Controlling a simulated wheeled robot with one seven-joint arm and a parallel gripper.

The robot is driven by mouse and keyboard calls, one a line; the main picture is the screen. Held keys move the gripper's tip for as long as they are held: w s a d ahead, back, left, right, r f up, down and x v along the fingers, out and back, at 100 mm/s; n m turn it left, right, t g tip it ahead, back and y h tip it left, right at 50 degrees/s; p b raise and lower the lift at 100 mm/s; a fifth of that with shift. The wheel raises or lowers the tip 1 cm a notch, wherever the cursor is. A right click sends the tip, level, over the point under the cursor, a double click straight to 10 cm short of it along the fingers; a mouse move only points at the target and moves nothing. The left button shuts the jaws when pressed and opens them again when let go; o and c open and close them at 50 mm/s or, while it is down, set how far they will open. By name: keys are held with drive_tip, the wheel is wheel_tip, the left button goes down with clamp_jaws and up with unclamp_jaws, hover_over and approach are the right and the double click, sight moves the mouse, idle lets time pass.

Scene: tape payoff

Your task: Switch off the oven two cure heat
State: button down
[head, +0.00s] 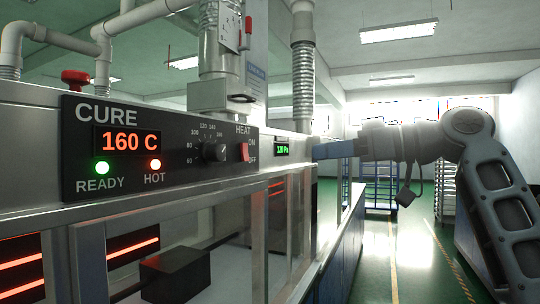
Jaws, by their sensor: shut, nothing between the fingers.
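The oven's black CURE panel (120,190) fills the left of the head view. Its display (130,142) reads 160 C in red. The green READY light (102,168) and the orange HOT light (155,165) are lit. At the panel's right end is the small red HEAT switch (245,151), between the ON and OFF labels. Its exact position is too small to tell. No oven number is readable. My gripper (317,151) is shut and empty, reaching in from the right. It appears at about switch height, right of the panel and apart from the switch.
A dial (214,151) sits left of the switch. A small green display (282,149) lies between panel and gripper. Glass oven windows (230,240) with glowing heater bars are below. A red valve handle (75,77) and pipes stand above. A blue cart (381,190) stands behind on open floor.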

sight(246, 158)
drive_tip(key=shift+d+r, duration=0.1)
drive_tip(key=shift+r, duration=0.35)
drive_tip(key=p+x, duration=0.3)
drive_tip(key=x, duration=1.1)
drive_tip(key=shift+s, duration=0.1)
drive_tip(key=shift+f, duration=0.1)
